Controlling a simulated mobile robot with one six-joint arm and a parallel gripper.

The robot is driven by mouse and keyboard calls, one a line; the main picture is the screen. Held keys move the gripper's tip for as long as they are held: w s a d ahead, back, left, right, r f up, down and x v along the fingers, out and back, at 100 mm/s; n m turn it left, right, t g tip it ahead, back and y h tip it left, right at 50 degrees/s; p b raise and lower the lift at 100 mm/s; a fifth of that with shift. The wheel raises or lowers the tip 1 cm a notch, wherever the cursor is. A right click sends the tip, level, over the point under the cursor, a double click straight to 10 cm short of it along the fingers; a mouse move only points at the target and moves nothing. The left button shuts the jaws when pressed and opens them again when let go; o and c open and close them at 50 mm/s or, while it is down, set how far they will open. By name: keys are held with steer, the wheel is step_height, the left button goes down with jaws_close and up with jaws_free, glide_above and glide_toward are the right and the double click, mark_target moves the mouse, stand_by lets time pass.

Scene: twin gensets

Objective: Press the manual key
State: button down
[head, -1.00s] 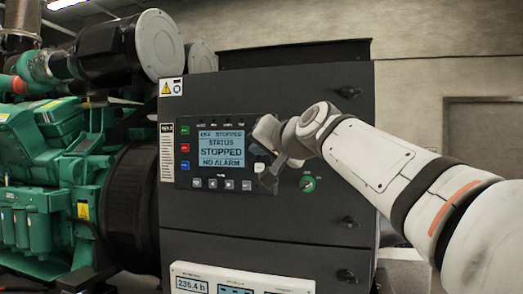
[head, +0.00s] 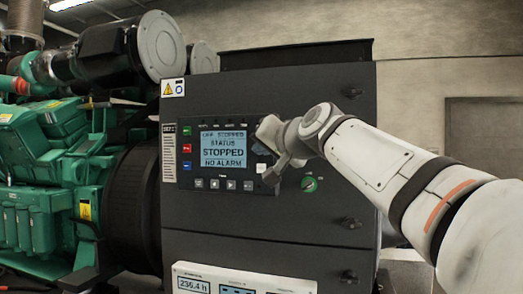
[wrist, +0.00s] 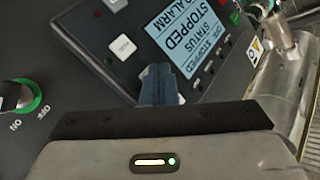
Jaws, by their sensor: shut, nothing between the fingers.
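The genset controller (head: 173,190) is a dark panel with a lit screen (head: 222,147) reading STOPPED and NO ALARM. Green, red and blue keys stand left of the screen, with a row of small keys (head: 231,184) below it. A pale key (wrist: 122,47) shows beside the screen in the wrist view, upside down. I cannot read which key is the manual one. My gripper (wrist: 160,84) is shut and empty, its fingertips in front of the panel between that pale key and the screen. In the head view my gripper (head: 271,177) covers the panel's right edge. I cannot tell whether it touches.
A green-ringed selector switch (head: 309,184) sits right of the controller and shows in the wrist view (wrist: 22,95). Black latches (head: 351,223) line the cabinet's right side. A lower display (head: 240,280) is below. The green engine (head: 45,180) stands at left.

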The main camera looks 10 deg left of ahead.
stand_by(0.3)
steer(key=shift+s+a, duration=0.1)
steer(key=shift+s, duration=0.75)
steer(key=s, duration=0.4)
steer(key=s+a, duration=0.1)
steer(key=s, duration=0.1)
stand_by(0.6)
steer(key=d+f+g+h, duration=0.15)
steer(key=d+f, duration=0.25)
steer(key=f, duration=0.4)
steer(key=d+f+g+h, duration=0.1)
steer(key=d+f+h, duration=0.1)
steer(key=d+f, duration=0.45)
steer(key=s+d+f+g+h, duration=0.2)
steer(key=s+d+f, duration=0.3)
steer(key=f, duration=0.5)
steer(key=s+d+f+g+h, duration=0.2)
steer(key=s+d+f, duration=0.3)
steer(key=s+f, duration=0.3)
steer(key=s+d+f+g+h, duration=0.2)
steer(key=s+d+f, duration=0.3)
steer(key=f, duration=0.9)
steer(key=shift+s+f+g, duration=0.15)
steer(key=shift+s+g, duration=0.6)
steer(key=shift+s, duration=0.1)
